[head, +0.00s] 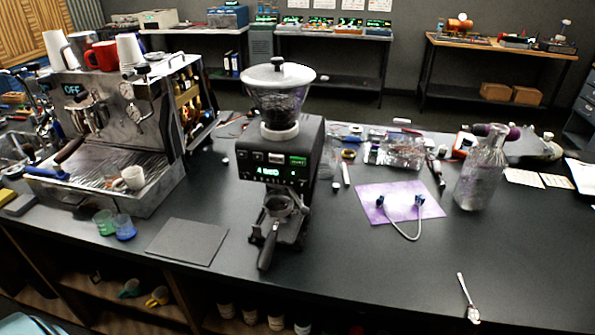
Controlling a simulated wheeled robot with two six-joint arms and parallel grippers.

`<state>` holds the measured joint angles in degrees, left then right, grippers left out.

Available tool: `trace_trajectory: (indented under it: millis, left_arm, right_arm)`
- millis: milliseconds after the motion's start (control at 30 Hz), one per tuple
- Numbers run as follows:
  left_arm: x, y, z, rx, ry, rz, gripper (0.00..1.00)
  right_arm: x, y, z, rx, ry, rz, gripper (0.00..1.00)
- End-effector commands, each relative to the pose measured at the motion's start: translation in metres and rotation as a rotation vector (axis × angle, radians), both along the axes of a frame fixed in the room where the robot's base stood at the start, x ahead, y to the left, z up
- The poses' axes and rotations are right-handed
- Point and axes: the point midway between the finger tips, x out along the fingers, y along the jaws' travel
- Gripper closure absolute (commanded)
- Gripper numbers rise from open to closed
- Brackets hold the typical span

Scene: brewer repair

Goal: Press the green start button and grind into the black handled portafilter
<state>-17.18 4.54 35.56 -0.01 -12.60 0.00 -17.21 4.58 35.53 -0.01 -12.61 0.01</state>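The grinder (312,150) stands mid-counter with a clear hopper (278,100) of dark beans and a pale lid. Its front has a lit green patch (298,161) at the upper right and a display with green characters (268,173) below. I cannot tell which lit part is the start button. A portafilter with a black handle (268,246) sits under the grinder's spout, its basket (279,205) at the fork and its handle toward the front. The basket's contents are too small to make out. Neither of my grippers is in view.
An espresso machine (150,128) marked OFF stands left, with cups on top. Right are a purple sheet (375,213) with a cable, a glass bottle (482,170) and a spoon (467,296). The front-right counter is mostly clear.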

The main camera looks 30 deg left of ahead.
Motion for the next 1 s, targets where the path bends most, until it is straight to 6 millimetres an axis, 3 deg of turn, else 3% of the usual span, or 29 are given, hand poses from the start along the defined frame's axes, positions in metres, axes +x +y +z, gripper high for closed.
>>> trace_trajectory:
  millis: [67, 333, 1000]
  left_arm:
    - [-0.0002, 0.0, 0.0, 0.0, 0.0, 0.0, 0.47]
    - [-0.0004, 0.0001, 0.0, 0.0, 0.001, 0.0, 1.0]
    - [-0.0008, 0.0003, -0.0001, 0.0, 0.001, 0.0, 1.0]
  right_arm:
    - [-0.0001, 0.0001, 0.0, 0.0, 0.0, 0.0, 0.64]
    - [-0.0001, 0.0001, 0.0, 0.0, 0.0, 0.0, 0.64]
    - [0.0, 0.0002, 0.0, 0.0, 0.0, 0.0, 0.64]
